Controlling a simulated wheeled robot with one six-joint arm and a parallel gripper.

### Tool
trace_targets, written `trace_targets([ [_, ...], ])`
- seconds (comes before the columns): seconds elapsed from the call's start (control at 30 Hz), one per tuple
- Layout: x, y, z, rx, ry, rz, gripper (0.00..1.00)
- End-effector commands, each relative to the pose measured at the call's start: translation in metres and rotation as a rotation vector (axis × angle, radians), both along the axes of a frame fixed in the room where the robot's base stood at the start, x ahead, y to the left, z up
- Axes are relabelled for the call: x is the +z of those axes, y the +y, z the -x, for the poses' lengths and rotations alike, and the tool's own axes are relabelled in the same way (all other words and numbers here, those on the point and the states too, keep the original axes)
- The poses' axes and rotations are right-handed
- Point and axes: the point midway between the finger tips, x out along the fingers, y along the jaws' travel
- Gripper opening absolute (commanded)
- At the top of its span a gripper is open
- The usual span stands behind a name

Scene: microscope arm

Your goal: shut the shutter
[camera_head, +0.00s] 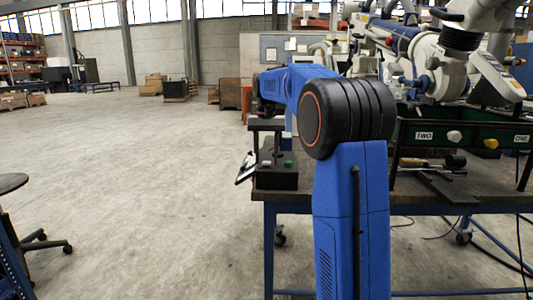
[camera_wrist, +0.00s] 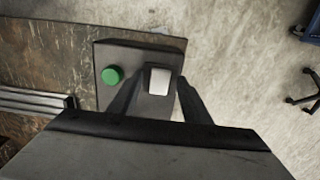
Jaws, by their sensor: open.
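A black control box (camera_head: 277,181) stands at the left corner of the workbench. It carries a green round button (camera_wrist: 113,75) and a pale rectangular switch (camera_wrist: 159,81). No label reading "shutter" is legible, so I cannot tell which part is the shutter's. My gripper (camera_head: 266,147) points down over the box in the head view. In the wrist view my gripper (camera_wrist: 160,80) is open and empty, one finger on each side of the pale switch. Whether the fingertips touch the box is not clear.
The workbench (camera_wrist: 45,55) has a worn dark top, with metal rails (camera_wrist: 35,101) left of the box. Open concrete floor lies beyond its edge. A green rack (camera_head: 450,133) labelled TWO and ONE and a white robot arm (camera_head: 450,65) stand to the right. A dark stool (camera_head: 12,184) is far left.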

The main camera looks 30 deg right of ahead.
Motion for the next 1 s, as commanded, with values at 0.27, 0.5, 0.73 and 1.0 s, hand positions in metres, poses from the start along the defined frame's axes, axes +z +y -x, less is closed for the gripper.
trace_targets([
  [0.27,0.027,0.0,-0.001,0.0,-0.004,0.001,0.44],
  [0.5,0.075,-0.001,-0.002,0.0,-0.003,0.001,0.44],
  [0.73,0.121,-0.001,-0.002,0.0,-0.003,0.001,0.44],
  [1.0,0.16,-0.001,-0.002,0.0,-0.002,0.0,0.44],
])
